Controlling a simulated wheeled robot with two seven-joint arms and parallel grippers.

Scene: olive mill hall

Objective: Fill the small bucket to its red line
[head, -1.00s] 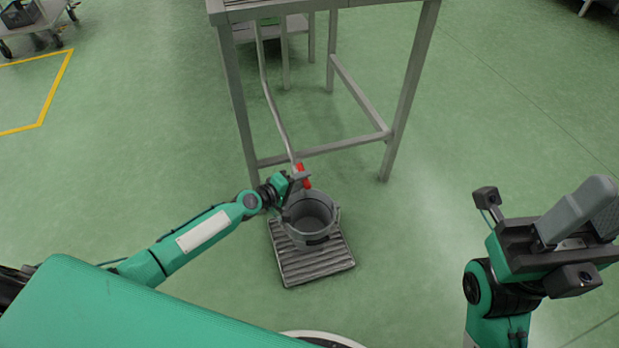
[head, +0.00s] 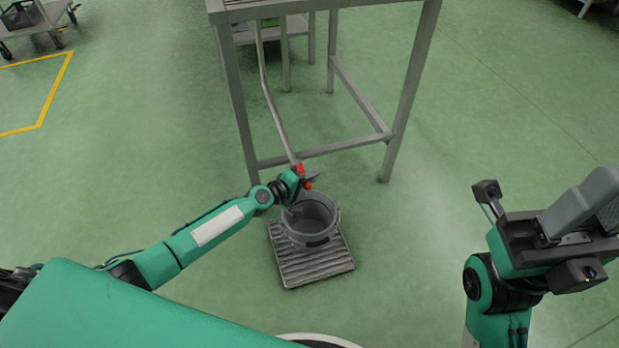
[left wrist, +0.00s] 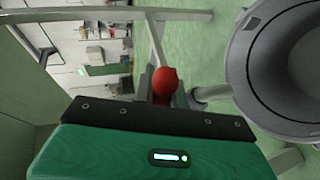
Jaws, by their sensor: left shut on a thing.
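A grey bucket (head: 321,237) stands upright on a slatted grey mat (head: 318,268) on the floor. A thin pipe (head: 271,100) comes down from the metal stand and ends in a red-handled tap (head: 299,169) above the bucket's back left rim. My left gripper (head: 302,181) is at the tap, shut on its red handle. In the left wrist view the red knob (left wrist: 165,81) shows between the fingers, with the bucket (left wrist: 243,62) to the right. The red line and the level inside cannot be made out. My right gripper (head: 578,228) is raised at the right, far from the bucket; its fingers' gap is unclear.
The metal stand (head: 236,100) has legs and a low crossbar just behind the bucket. A wheeled cart (head: 35,32) is at the far upper left, near yellow floor lines (head: 52,92). The floor right of the mat is clear.

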